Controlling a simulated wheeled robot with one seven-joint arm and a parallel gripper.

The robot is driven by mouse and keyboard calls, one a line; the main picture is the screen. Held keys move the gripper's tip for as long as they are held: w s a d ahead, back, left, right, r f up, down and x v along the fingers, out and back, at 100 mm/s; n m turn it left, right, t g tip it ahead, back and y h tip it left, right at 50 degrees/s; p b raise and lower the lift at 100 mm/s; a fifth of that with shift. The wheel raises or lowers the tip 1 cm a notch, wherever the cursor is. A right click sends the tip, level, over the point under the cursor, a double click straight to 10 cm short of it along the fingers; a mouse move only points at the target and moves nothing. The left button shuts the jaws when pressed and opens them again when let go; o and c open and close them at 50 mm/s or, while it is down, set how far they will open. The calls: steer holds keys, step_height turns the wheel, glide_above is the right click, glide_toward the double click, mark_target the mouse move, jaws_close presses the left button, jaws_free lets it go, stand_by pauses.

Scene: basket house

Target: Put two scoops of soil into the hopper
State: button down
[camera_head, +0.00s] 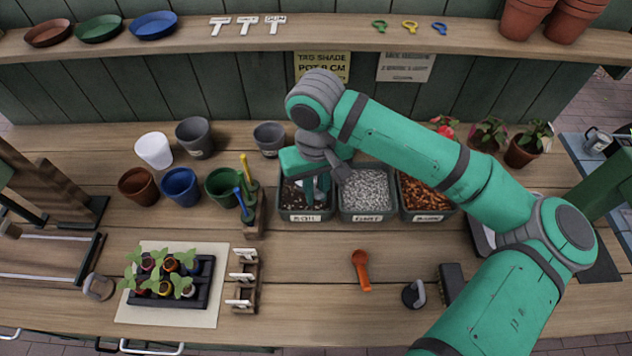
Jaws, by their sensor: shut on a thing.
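The soil bin (305,217), a grey box labelled SOIL with dark soil in it, stands at the middle of the bench. My gripper (314,190) points down over and into this bin. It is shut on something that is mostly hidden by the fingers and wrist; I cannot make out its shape. An orange scoop (361,268) lies on the bare bench in front of the bins, apart from my gripper. I cannot tell for sure which thing is the hopper; a wooden structure (45,185) stands at the left edge.
Grit (366,188) and bark (423,193) bins stand right of the soil bin. Several pots (180,186) and a green holder with tools (250,203) are left. A seedling tray (200,290) lies front left. The front middle bench is mostly clear.

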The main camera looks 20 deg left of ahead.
mark_target(315, 190)
step_height(315, 190, down, 5)
steer(key=shift+s+f, duration=0.25)
steer(key=shift+f, duration=0.65)
steer(key=shift+s+d, duration=0.1)
steer(key=shift+d, duration=0.15)
steer(key=shift+r, duration=0.15)
steer(key=r, duration=0.3)
steer(key=w+r, duration=0.1)
steer(key=r, duration=0.1)
steer(key=shift+a+r, duration=0.1)
steer(key=shift+a, duration=0.25)
steer(key=shift+g, duration=0.3)
steer(key=shift+r, duration=4.05)
